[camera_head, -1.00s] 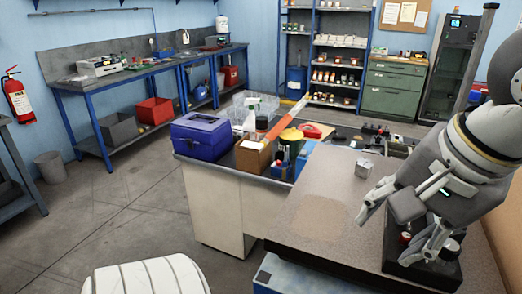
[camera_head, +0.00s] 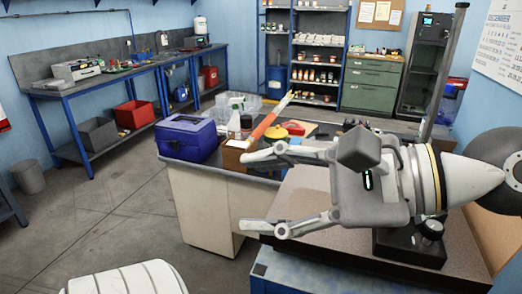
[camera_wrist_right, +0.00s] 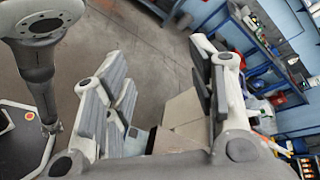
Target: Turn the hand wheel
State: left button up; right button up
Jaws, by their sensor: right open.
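My right gripper (camera_head: 244,191) is open and empty, reaching leftward above the speckled bench top (camera_head: 300,205) with its fingers spread wide. In the right wrist view the gripper (camera_wrist_right: 162,75) also shows open, with floor and a pale cabinet front (camera_wrist_right: 185,120) beyond its fingers. A black device with a round dark knob (camera_head: 431,229) stands on the bench below my right wrist. My wrist hides part of this device. I cannot tell whether the knob is the hand wheel; no other wheel shows clearly. My left gripper is not in view.
A white ribbed object (camera_head: 125,280) is at the bottom left. Open floor (camera_head: 110,200) lies left of the bench.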

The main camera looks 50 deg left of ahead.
jog(key=shift+s+r+y, duration=0.15)
jog(key=shift+r+y, duration=0.15)
jog(key=shift+r, duration=0.15)
jog(key=shift+m, duration=0.3)
